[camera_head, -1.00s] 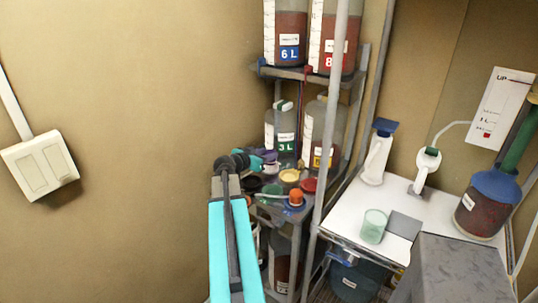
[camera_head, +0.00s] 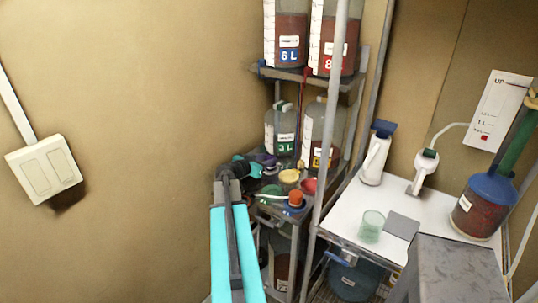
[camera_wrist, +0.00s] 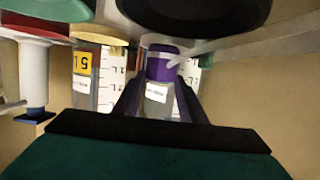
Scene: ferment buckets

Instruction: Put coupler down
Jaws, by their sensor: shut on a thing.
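My gripper (camera_wrist: 158,100) shows in the wrist view as two dark purple fingers closed on a small piece with a purple top and a pale labelled body, which I take to be the coupler (camera_wrist: 156,92). In the head view my gripper (camera_head: 262,163) is at the left end of the middle shelf, close by the coloured parts there. The held piece is too small to make out in that view. I cannot tell whether it touches the shelf.
Yellow (camera_head: 289,176), red and green (camera_head: 270,190) parts and an orange-topped piece (camera_head: 295,199) crowd the shelf. A 3 L bottle (camera_head: 280,131) stands behind. A rack post (camera_head: 328,120) rises at the right. The white table (camera_head: 350,222) holds a green cup (camera_head: 371,226).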

